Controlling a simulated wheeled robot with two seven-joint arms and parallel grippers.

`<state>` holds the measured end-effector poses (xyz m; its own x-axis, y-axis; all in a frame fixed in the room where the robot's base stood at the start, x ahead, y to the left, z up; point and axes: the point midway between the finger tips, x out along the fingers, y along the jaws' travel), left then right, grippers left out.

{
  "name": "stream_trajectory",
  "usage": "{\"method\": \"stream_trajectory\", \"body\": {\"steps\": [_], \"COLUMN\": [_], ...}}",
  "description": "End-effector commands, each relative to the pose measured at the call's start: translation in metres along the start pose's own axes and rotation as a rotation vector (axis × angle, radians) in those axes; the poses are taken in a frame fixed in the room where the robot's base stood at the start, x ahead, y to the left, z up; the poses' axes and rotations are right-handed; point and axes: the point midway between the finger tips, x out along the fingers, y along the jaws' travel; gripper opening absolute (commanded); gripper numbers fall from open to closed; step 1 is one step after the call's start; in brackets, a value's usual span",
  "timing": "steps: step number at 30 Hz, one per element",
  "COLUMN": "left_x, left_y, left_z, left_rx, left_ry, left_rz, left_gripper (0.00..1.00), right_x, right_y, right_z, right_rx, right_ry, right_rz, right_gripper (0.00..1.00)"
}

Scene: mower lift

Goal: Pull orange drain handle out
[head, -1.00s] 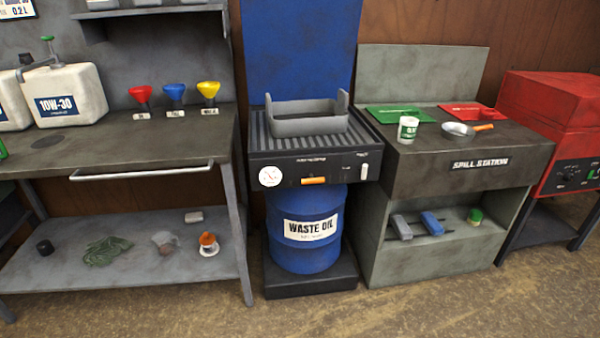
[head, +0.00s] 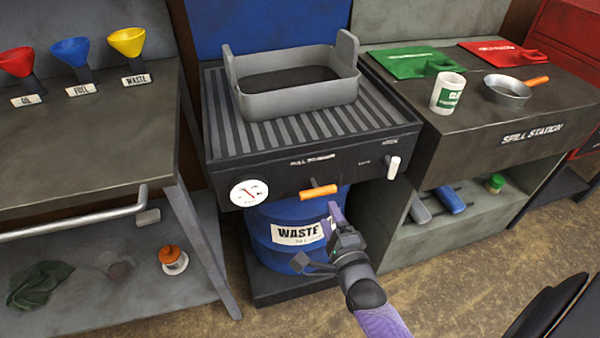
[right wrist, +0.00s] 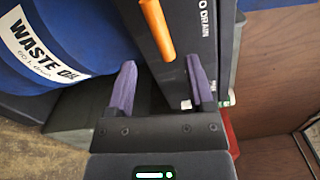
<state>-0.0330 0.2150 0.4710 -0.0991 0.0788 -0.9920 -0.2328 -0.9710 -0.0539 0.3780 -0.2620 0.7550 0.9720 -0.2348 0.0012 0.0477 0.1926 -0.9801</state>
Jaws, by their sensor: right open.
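The orange drain handle (head: 318,191) is a short bar on the dark front panel of the drain unit (head: 285,172). In the right wrist view the orange handle (right wrist: 157,28) shows ahead, its line falling between the two fingers. My right gripper (head: 316,236) is open and empty, just below and in front of the handle, and not touching it. Its purple fingers (right wrist: 161,85) stand wide apart in the right wrist view, beside the panel face. My left gripper is not in view.
The blue waste oil drum (head: 272,225) stands under the unit, close behind my right gripper. A grey tray (head: 300,98) sits on the ribbed top. A round gauge (head: 249,193) and a white lever (head: 394,167) flank the handle. The spill station (head: 515,150) is at the right.

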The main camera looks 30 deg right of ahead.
Motion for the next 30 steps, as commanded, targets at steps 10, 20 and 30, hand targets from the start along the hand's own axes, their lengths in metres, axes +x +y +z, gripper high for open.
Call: {"method": "stream_trajectory", "body": {"steps": [10,20,30], "left_x": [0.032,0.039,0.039], "left_y": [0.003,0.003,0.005], "left_z": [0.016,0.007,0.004], "left_rx": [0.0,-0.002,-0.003], "left_ry": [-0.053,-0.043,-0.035], "left_rz": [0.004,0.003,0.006], "left_gripper": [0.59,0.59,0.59], "right_x": [0.073,0.095,0.095], "right_y": [0.005,0.002,0.001], "right_z": [-0.001,0.0,0.0], "right_rx": [-0.002,-0.002,-0.003], "right_ry": [0.0,0.0,0.0], "right_rz": [0.002,0.004,0.004], "right_gripper": [0.68,0.68,0.3]}}
